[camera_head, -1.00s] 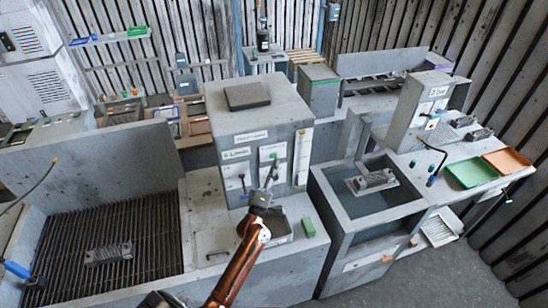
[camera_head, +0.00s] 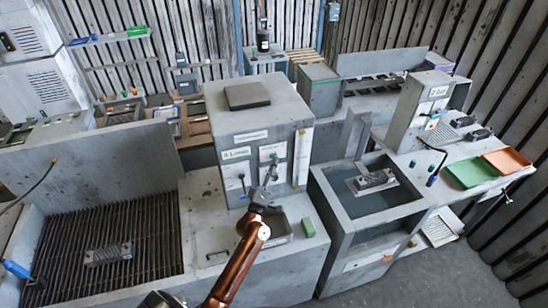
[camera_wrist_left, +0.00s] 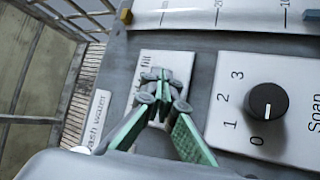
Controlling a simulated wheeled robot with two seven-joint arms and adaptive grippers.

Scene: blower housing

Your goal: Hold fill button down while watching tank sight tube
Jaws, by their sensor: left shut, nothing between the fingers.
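My left gripper (camera_head: 270,170) is shut and empty, in front of the grey tank housing (camera_head: 225,135). In the left wrist view its green fingers (camera_wrist_left: 160,80) meet over a white panel (camera_wrist_left: 182,64) marked "fill". The fingertips cover the middle of that panel, so the fill button is hidden. I cannot tell whether they touch or press it. The tank sight tube's white scale strip (camera_head: 302,157) stands upright on the housing's right front edge. In the left wrist view part of a marked scale (camera_wrist_left: 240,14) crosses the top. My right gripper is not in view.
A black soap dial (camera_wrist_left: 266,103) sits just right of the fingers in the left wrist view. A small green block (camera_head: 308,228) lies on the bench. A water basin (camera_head: 375,215) stands to the right, a slatted grate (camera_head: 60,230) to the left.

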